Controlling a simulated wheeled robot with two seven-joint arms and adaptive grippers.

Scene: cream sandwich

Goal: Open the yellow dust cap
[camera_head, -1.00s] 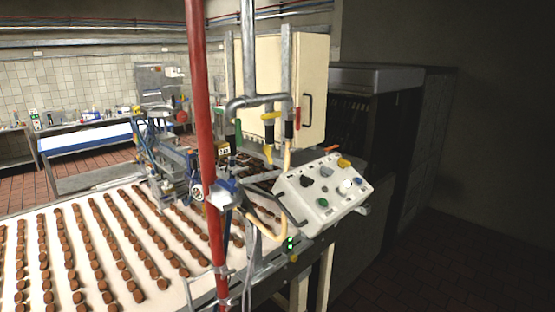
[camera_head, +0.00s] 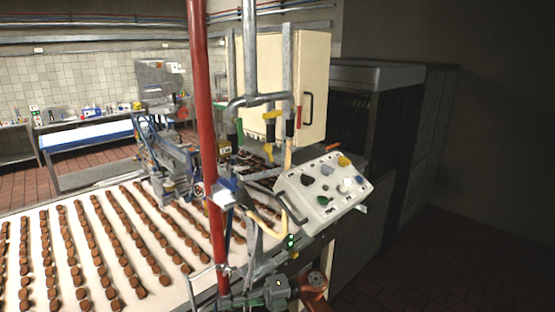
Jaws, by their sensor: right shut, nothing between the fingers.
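A small yellow piece (camera_head: 344,160) sits at the upper right of the slanted white control panel (camera_head: 318,205). It looks like the dust cap, but it is too small to tell whether it is open or closed. A yellow valve handle (camera_head: 270,115) is on the pipes above. My right gripper (camera_head: 230,300) is low in the picture, near the foot of the red pole, pointing left. It is shut and empty, well below the panel and apart from it. My left gripper is not in view.
A red vertical pole (camera_head: 203,130) stands left of the panel. Grey pipes (camera_head: 250,60) run down above it, with a hose (camera_head: 268,226) beside its left edge. A conveyor (camera_head: 25,290) with rows of brown biscuits fills the lower left. Dark floor is clear at right.

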